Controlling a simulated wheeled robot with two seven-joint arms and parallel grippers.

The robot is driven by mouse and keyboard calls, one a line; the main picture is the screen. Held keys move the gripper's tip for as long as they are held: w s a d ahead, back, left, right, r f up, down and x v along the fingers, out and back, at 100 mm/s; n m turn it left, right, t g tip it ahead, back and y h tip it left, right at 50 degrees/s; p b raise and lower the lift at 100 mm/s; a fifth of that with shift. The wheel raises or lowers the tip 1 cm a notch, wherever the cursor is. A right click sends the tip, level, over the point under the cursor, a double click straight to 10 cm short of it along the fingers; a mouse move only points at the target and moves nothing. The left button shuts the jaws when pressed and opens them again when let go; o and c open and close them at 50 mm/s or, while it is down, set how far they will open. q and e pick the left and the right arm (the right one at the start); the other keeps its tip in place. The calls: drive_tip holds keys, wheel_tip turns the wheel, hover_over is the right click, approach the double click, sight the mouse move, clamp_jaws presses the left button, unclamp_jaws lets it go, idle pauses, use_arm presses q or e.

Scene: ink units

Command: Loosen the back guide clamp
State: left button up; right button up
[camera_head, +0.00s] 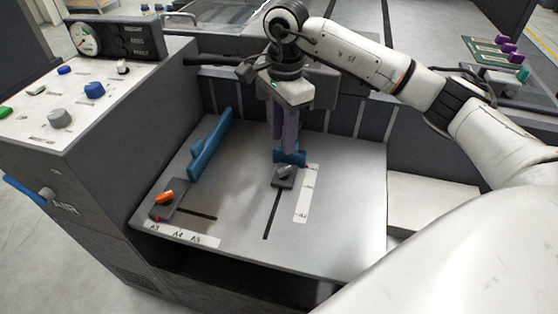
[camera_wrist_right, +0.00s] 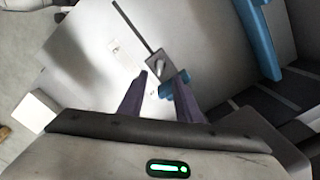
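The back guide clamp is a dark block with a grey lever (camera_head: 284,173) on the tray's slot, and it also shows in the right wrist view (camera_wrist_right: 159,67). The lever lies tilted across the block. The short blue back guide (camera_head: 289,158) stands directly behind it and shows beside a fingertip in the wrist view (camera_wrist_right: 174,84). My right gripper (camera_head: 284,148) points down over the back guide, just behind the clamp. Its purple fingers are apart and empty in the wrist view (camera_wrist_right: 160,83). Contact with the guide cannot be told. My left gripper is not in view.
A long blue side guide (camera_head: 210,147) and a second clamp with an orange lever (camera_head: 164,197) stand on the left of the grey tray (camera_head: 330,230). A control panel with knobs (camera_head: 94,90) is at left. The tray's front right is clear.

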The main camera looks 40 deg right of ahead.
sight(284, 169)
drive_tip(key=f, duration=0.6)
drive_tip(key=f+b, duration=0.1)
drive_tip(key=f, duration=0.3)
drive_tip(key=shift+d, duration=0.25)
clamp_jaws()
